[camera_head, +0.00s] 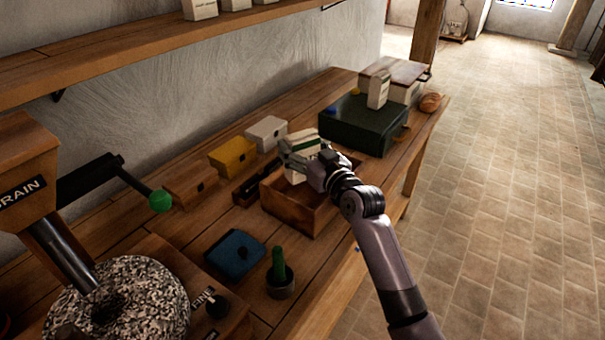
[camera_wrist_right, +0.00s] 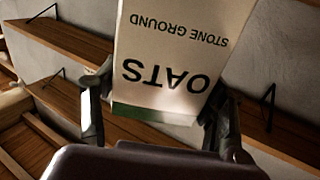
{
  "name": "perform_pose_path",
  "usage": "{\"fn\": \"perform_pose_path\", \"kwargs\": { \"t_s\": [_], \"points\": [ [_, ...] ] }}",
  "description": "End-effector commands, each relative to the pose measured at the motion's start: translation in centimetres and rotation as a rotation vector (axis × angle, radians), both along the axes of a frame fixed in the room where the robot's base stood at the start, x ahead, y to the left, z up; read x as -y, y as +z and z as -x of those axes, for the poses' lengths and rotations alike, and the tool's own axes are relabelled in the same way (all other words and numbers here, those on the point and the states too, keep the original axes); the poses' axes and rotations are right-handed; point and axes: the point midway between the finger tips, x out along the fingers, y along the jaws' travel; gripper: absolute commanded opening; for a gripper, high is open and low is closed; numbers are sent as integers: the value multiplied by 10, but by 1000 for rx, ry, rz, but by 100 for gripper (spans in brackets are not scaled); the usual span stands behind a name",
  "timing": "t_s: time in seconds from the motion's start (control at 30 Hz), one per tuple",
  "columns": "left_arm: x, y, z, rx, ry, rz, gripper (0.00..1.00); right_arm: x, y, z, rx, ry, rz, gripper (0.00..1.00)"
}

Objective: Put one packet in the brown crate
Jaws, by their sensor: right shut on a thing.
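My right gripper (camera_head: 312,163) is shut on a white oats packet (camera_head: 300,143) with green bands. In the right wrist view the packet (camera_wrist_right: 180,55) sits between both fingers, its lettering upside down. In the head view the packet is over the brown crate (camera_head: 284,207), an open wooden box on the bench. I cannot tell whether the packet's lower end is inside the crate or touching it. The gripper and packet hide part of the crate's inside. Another white packet (camera_head: 378,91) stands upright on a dark green box. My left gripper is not in view.
The dark green box (camera_head: 362,122) stands just behind the crate. Yellow (camera_head: 232,155) and white (camera_head: 266,133) boxes are along the wall side. A grain mill (camera_head: 125,300) fills the lower left.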

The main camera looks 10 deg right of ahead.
Motion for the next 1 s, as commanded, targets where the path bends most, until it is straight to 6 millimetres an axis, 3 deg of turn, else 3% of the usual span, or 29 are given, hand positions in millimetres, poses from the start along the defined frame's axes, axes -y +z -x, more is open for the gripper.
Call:
{"fn": "perform_pose_path", "kwargs": {
  "t_s": [0.1,0.33,0.57,1.0],
  "points": [
    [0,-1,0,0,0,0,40,0,-23,0,2,0,-2,23],
    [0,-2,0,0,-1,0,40,0,-43,0,4,0,0,23],
    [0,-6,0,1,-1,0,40,0,-76,0,4,0,0,23],
    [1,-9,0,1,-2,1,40,0,-83,0,6,0,-2,23]
  ]
}}
